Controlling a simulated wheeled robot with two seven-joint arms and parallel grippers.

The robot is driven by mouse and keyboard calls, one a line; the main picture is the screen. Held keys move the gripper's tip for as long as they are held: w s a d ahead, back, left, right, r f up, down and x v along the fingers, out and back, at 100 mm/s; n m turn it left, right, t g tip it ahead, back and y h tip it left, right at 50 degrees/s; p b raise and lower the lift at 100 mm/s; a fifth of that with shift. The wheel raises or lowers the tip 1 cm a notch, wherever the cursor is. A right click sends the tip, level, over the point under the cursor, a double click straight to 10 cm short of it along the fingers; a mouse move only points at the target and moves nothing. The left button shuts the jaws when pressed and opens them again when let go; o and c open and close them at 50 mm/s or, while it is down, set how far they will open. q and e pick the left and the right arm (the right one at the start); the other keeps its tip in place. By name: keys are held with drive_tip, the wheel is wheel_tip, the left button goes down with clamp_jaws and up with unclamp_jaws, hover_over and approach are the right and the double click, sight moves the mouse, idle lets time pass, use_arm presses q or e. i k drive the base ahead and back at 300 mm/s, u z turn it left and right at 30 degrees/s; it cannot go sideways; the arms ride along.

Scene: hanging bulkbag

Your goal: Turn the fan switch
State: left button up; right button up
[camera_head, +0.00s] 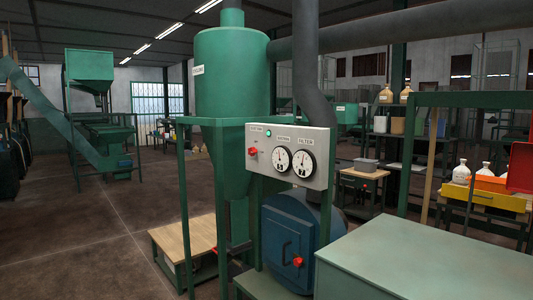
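A light grey control panel (288,155) is fixed to the green frame in the middle of the camera_head view. A red knob (252,151), which looks like the fan switch, sits at the left of the panel below a small green light (268,133). Two round dials with white faces, a left dial (282,160) and a right dial (303,163), are to the right of it. The labels are too small to read surely. Neither of my grippers shows in this view.
A tall green cyclone (229,75) stands behind the panel, with a grey pipe (312,70) beside it. A blue round housing (287,240) with a red knob is below. A green cabinet (430,260) fills the front right. Brown floor (85,240) is open at the left.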

sight(252, 151)
drive_tip(key=u, duration=0.85)
drive_tip(key=i, duration=1.85)
drive_tip(key=u, duration=0.3)
